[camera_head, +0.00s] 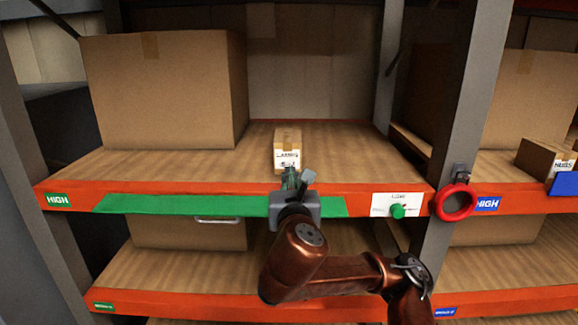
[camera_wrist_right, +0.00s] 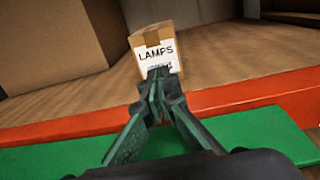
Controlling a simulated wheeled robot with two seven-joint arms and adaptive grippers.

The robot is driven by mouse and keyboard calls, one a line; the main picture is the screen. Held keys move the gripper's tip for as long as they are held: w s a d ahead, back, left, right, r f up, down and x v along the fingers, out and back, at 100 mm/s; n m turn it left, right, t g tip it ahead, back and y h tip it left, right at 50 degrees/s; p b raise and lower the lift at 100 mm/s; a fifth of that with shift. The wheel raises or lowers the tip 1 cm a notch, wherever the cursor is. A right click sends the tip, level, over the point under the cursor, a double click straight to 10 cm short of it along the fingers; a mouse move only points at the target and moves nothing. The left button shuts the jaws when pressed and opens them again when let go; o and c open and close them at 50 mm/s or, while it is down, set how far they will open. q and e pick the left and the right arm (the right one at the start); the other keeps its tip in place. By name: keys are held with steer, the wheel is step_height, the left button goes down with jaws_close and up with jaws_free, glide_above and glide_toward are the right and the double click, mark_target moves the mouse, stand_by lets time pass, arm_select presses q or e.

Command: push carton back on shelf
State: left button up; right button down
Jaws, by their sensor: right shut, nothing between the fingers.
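A small brown carton (camera_head: 288,139) with a white label stands upright on the wooden upper shelf (camera_head: 350,150), a little behind its orange front edge. In the right wrist view the label on the carton (camera_wrist_right: 151,46) reads LAMPS. My right gripper (camera_head: 291,172) is shut and empty, pointing at the carton's front face. In the right wrist view its fingertips (camera_wrist_right: 158,74) overlap the lower part of the label; I cannot tell whether they touch it. My left gripper is not in view.
A large carton (camera_head: 165,90) stands to the left of the small one. A green strip (camera_head: 180,205) runs along the shelf's front edge. A grey upright with a red ring (camera_head: 455,203) stands to the right. The shelf behind the small carton is clear.

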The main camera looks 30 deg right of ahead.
mark_target(288, 160)
steer(key=b+x, duration=0.2)
steer(key=shift+w+d+f, duration=0.15)
steer(key=shift+w+f, duration=0.15)
steer(key=shift+w+d+r+p, duration=0.25)
steer(key=shift+w+p, duration=0.1)
steer(key=shift+w, duration=0.2)
steer(key=shift+w+d+r+p, duration=0.15)
steer(key=shift+w+d+p, duration=0.2)
steer(key=shift+w, duration=0.2)
steer(key=shift+w+d, duration=0.2)
steer(key=shift+w, duration=0.05)
steer(key=shift+w+d, duration=0.25)
steer(key=shift+d, duration=0.05)
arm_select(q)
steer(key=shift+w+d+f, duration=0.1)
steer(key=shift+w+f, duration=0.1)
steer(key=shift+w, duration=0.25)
arm_select(e)
steer(key=shift+f, duration=0.1)
steer(key=shift+w+a, duration=0.1)
steer(key=shift+a, duration=0.1)
